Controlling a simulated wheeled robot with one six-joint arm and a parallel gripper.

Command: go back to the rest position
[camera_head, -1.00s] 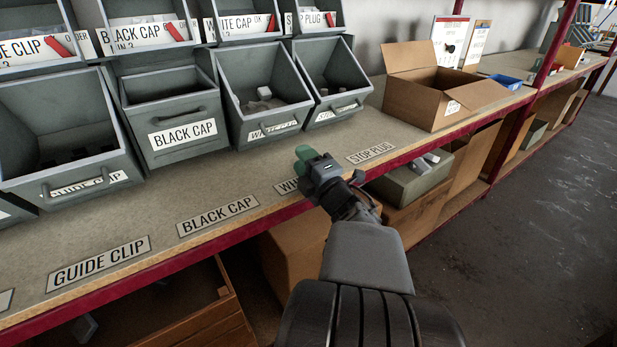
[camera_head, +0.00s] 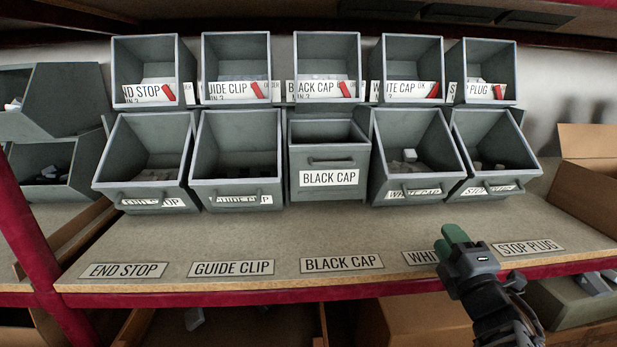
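My gripper (camera_head: 455,236) has green fingertips and is at the lower right, over the front edge of the shelf. It covers part of the white cap label on the shelf board. Its two green fingers appear close together, and I see nothing held in them. From this angle I cannot make out whether there is a gap between them. My dark arm runs down to the bottom edge of the picture.
Two rows of grey bins stand on the shelf (camera_head: 230,236), including the black cap bin (camera_head: 330,152) and the white cap bin (camera_head: 414,158). An open cardboard box (camera_head: 580,200) is at the right. A red post (camera_head: 30,235) stands at the left. The shelf front is clear.

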